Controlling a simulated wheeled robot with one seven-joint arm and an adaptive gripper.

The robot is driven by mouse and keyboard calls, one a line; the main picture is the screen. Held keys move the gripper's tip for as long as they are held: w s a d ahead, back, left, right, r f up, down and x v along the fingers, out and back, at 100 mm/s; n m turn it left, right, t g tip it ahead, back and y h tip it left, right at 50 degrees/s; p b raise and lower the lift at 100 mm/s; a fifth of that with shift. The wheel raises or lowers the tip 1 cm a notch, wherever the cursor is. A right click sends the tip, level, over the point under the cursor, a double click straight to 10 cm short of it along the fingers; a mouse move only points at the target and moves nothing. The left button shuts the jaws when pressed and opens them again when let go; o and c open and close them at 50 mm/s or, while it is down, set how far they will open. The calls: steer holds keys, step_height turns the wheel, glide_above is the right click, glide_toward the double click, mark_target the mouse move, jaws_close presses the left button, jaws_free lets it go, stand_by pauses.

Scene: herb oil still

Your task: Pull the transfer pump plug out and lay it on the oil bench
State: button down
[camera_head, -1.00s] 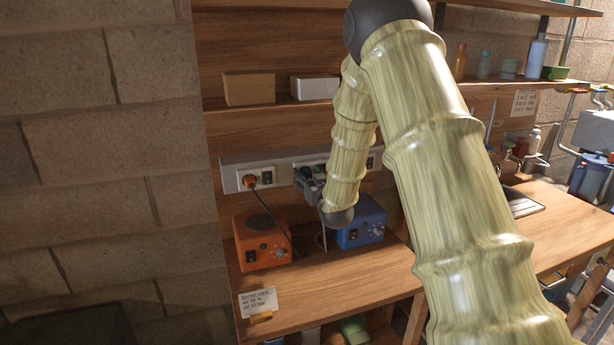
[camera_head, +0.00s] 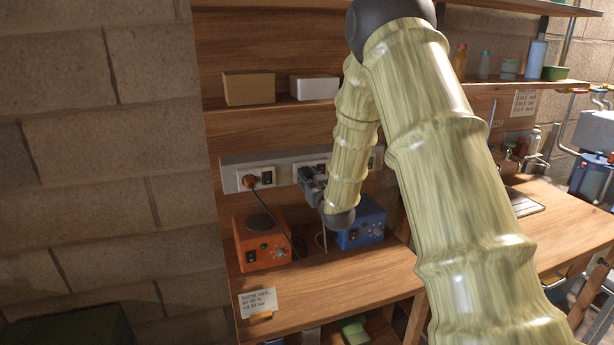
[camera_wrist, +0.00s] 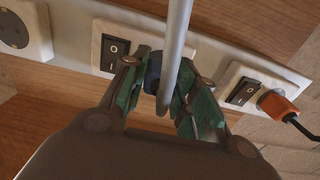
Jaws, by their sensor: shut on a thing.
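My gripper (camera_head: 311,176) is at the middle socket of the white socket strip (camera_head: 231,180) on the wooden wall. In the wrist view, its green-padded fingers (camera_wrist: 156,88) are shut on a dark blue plug (camera_wrist: 153,73). A grey cable (camera_wrist: 178,40) crosses in front of the plug. The fingers and cable hide much of the plug and its socket, so I cannot tell whether its pins are clear. An orange plug (camera_head: 249,181) sits in the left socket; it also shows in the wrist view (camera_wrist: 277,106). The wooden bench (camera_head: 330,285) lies below.
An orange device (camera_head: 262,252) and a blue device (camera_head: 365,235) stand on the bench under the strip. A written card (camera_head: 258,302) is at the front left edge. A shelf with a brown box (camera_head: 249,88) and a white box (camera_head: 315,87) is above. The bench front is clear.

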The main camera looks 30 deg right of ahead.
mark_target(309, 179)
steer(key=shift+s+a, duration=0.1)
steer(key=shift+s, duration=0.25)
steer(key=shift+s, duration=0.15)
steer(key=shift+v, duration=2.05)
steer(key=s+a+f, duration=0.3)
steer(key=a, duration=0.7)
steer(key=s+a+f, duration=0.3)
steer(key=a+f, duration=0.1)
steer(key=a, duration=0.7)
steer(key=s+a+f, duration=0.4)
steer(key=a, duration=0.7)
steer(key=shift+a+m+h, duration=0.25)
steer(key=shift+m+h, duration=0.05)
steer(key=shift+h, duration=0.1)
